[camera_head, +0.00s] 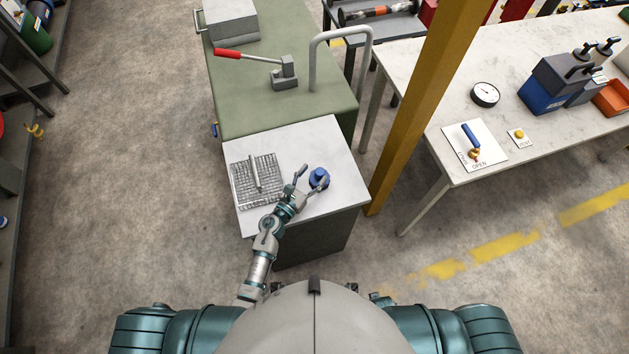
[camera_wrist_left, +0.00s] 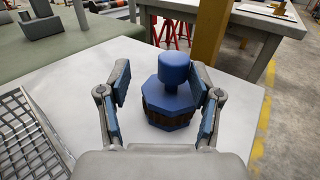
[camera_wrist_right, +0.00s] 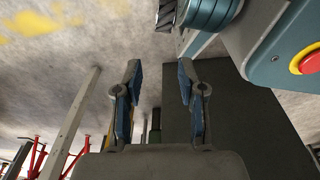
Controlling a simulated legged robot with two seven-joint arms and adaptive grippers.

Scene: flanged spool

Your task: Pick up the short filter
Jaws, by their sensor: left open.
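A short blue filter (camera_head: 319,178) with a knob-like top stands upright on the white tabletop (camera_head: 330,144). In the left wrist view the filter (camera_wrist_left: 172,95) shows a blue octagonal flange and a dark ribbed body below. My left gripper (camera_head: 312,178) is open, with its fingers on either side of the filter. In the left wrist view its right finger (camera_wrist_left: 205,105) is close to the filter, and a wider gap lies on the left; I cannot tell whether it touches. My right gripper (camera_wrist_right: 158,85) is open and empty, away from the tabletop.
A wire basket (camera_head: 257,178) with a bar across it sits left of the filter. A green bench (camera_head: 250,100) behind carries a red-handled lever tool (camera_head: 285,75) and a bent grey pipe (camera_head: 340,55). A yellow post (camera_head: 425,100) stands close to the right.

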